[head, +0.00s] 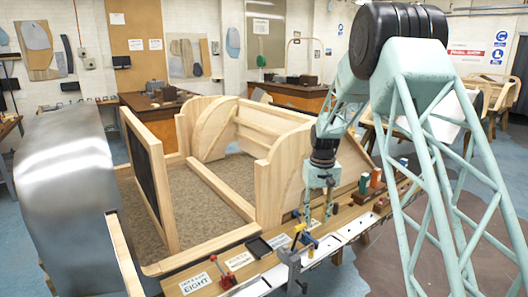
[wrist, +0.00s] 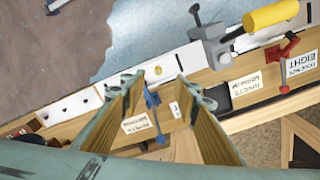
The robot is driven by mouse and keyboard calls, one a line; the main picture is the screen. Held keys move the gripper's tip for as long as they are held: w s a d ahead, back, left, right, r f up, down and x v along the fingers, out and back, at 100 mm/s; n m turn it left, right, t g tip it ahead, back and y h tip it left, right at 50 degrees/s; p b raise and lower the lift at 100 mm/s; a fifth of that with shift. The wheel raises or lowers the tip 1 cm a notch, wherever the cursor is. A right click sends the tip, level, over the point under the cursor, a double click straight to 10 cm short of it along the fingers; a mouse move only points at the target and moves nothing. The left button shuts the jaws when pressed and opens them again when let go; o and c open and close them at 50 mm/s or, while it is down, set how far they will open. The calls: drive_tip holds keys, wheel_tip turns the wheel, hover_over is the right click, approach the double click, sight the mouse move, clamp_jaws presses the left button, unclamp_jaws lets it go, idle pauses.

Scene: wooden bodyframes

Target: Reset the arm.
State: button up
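My arm, pale green with dark joints, reaches down from the right in the head view. My gripper (head: 318,215) hangs fingers-down over the wooden ledge (head: 225,268) along the front of the wooden bodyframe (head: 272,192). In the wrist view its two fingers (wrist: 160,92) stand apart with a clear gap and nothing gripped between them. A blue clamp (wrist: 152,103) shows below, between the fingers; in the head view the blue clamp (head: 298,236) sits on the ledge just left of the gripper.
A red clamp (head: 222,270) and a black tray (head: 258,247) lie along the ledge. A grey vise with a yellow handle (wrist: 270,15) stands on the ledge's outer side. A curved metal panel (head: 65,190) is at far left.

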drive_tip(key=s+r+t, duration=0.2)
drive_tip(key=s+r, duration=2.4)
drive_tip(key=s+r+m+t, duration=0.1)
drive_tip(key=s+r, duration=0.1)
drive_tip(key=s, duration=3.2)
drive_tip(key=shift+s+r+t, duration=0.25)
drive_tip(key=shift+t, duration=0.05)
